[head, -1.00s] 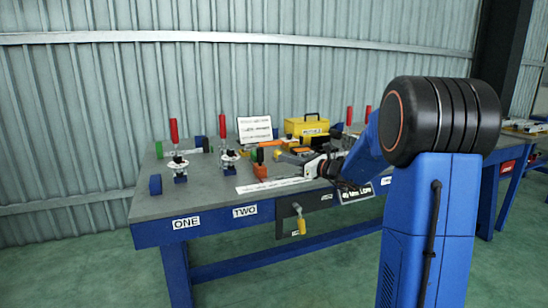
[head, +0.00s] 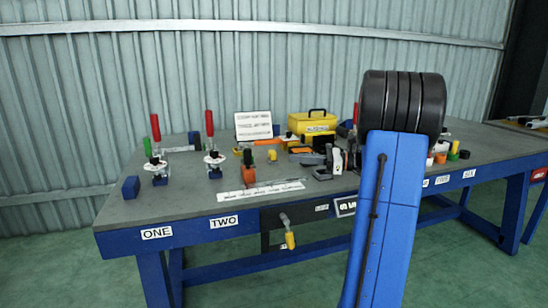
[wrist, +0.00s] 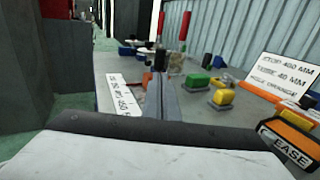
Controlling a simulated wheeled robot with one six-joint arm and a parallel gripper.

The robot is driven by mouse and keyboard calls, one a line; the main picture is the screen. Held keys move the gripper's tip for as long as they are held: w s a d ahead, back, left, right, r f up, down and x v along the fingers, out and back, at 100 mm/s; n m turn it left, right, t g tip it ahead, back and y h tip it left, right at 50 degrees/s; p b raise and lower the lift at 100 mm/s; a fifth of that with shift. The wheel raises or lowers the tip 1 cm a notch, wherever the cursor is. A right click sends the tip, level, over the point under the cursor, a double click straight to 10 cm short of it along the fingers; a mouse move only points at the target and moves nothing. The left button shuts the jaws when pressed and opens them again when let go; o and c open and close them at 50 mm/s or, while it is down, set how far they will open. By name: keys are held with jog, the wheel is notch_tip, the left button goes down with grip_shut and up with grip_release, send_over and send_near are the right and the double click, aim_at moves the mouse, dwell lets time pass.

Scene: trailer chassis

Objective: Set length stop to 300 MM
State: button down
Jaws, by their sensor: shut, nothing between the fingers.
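A white scale strip (head: 285,188) with dark markings lies along the table's front edge; its near part shows left of my fingers in the wrist view (wrist: 120,98). An upright orange block (head: 248,174) with a dark top stands just behind the strip, probably the length stop. My gripper (wrist: 160,84) is shut and empty, pointing along the table beside the strip. In the head view its white and black wrist (head: 338,160) shows right of the block, apart from it; the fingertips are unclear there.
Two red-handled clamps (head: 210,125) (head: 155,128) stand at the left. A yellow toolbox (head: 312,122) and an orange-black GREASE item (wrist: 290,142) are nearby.

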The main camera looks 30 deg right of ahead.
send_near(249, 167)
jog(key=w+a+r, duration=0.1)
jog(key=w+r, duration=0.1)
jog(key=w+a+r, duration=0.2)
jog(key=shift+w+a+r, duration=0.1)
jog(key=shift+a, duration=0.2)
jog(key=a, duration=0.2)
jog(key=w+a, duration=0.1)
jog(key=a, duration=0.1)
jog(key=w+a, duration=0.1)
jog(key=a, duration=0.1)
jog(key=shift+a, duration=0.4)
jog(key=shift+s, duration=0.15)
